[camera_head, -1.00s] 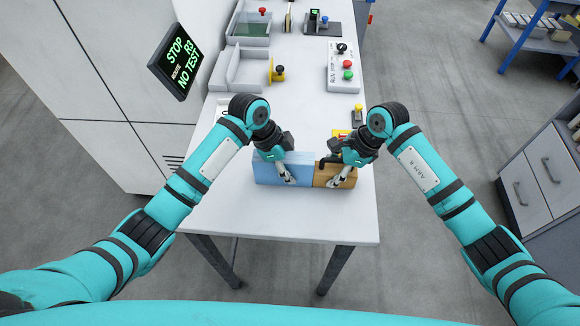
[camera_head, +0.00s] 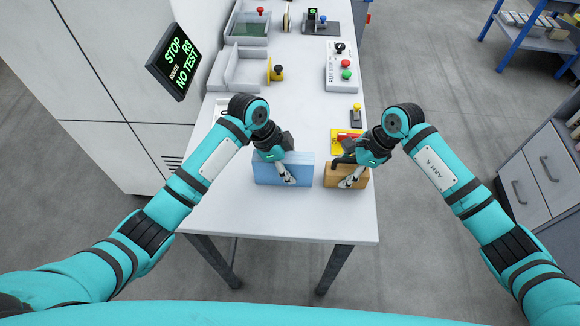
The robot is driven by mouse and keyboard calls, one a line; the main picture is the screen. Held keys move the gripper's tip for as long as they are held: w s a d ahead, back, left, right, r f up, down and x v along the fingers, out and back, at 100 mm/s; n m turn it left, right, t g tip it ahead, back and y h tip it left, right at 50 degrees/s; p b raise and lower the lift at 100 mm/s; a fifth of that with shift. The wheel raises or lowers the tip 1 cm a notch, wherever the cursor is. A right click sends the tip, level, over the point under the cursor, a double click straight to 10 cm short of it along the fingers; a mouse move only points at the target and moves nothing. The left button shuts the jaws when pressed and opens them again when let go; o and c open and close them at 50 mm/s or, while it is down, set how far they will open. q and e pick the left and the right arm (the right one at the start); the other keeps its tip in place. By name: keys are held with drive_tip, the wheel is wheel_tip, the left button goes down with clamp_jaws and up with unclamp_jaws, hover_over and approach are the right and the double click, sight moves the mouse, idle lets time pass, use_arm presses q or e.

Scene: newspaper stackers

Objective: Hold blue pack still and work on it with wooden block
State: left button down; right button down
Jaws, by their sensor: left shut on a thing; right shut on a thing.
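The light blue pack (camera_head: 267,172) stands on the white table near its front edge. My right gripper (camera_head: 346,183) is shut on the wooden block. I cannot tell whether the block touches the table.
A yellow and red item (camera_head: 344,141) lies just behind the block. Grey trays (camera_head: 240,70) stand at the back left. The table front (camera_head: 285,222) is clear.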

drive_tip(key=shift+r, duration=0.1)
drive_tip(key=shift+r, duration=3.45)
use_arm(q)
drive_tip(key=c, duration=0.7)
unclamp_jaws()
drive_tip(key=v, duration=1.2)
